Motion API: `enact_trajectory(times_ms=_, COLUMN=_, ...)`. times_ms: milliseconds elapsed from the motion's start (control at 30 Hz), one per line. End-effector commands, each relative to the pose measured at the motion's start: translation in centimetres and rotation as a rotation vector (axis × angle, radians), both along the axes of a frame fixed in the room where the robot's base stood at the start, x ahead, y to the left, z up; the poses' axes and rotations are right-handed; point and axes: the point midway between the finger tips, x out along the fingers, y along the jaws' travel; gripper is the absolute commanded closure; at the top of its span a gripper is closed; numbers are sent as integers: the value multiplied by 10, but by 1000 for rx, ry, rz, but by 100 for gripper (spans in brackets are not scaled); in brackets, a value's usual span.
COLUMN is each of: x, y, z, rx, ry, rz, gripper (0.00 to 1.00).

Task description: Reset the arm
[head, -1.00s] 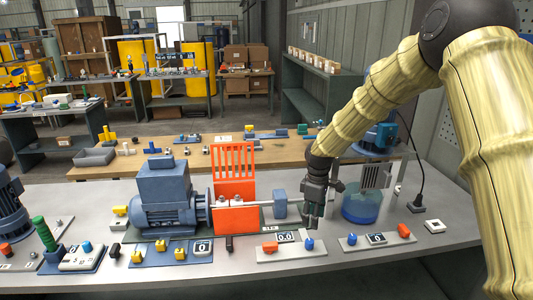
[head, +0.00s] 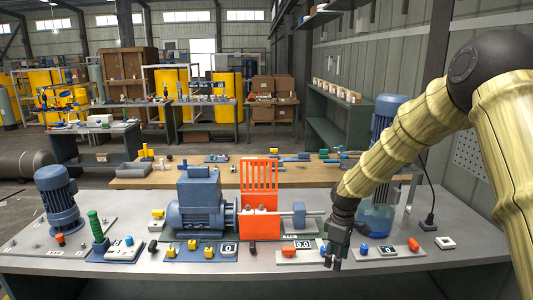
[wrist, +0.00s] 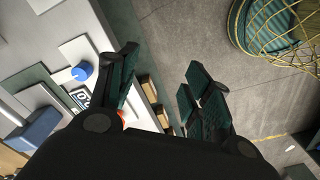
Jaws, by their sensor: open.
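My gripper (head: 333,262) points down at the front edge of the grey bench (head: 130,266), in front of the panel with the 0.0 display (head: 302,244). In the wrist view my gripper (wrist: 160,84) has its two dark fingers spread apart with nothing between them. Below it there are the bench edge and the concrete floor. A blue knob (wrist: 82,71) and a small display (wrist: 80,97) lie left of the fingers in the wrist view.
A blue motor (head: 200,205) and an orange guard (head: 260,205) stand mid-bench. A panel with an orange knob (head: 413,244) is right of my gripper. A green-handled lever (head: 95,226) is at left. A yellow wire basket (wrist: 285,45) shows over the floor.

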Motion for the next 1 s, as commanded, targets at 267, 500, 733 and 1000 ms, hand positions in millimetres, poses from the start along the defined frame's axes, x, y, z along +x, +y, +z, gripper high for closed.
enact_trajectory(times_ms=267, x=-29, y=9, z=-57, rx=27, ry=13, rz=-71, gripper=51)
enact_trajectory(times_ms=500, x=-76, y=20, z=-126, rx=60, ry=29, rz=-181, gripper=51)
enact_trajectory(times_ms=733, x=-168, y=29, z=-219, rx=92, ry=49, rz=-383, gripper=51)
enact_trajectory(times_ms=1000, x=-304, y=25, z=-297, rx=85, ry=63, rz=-663, gripper=51)
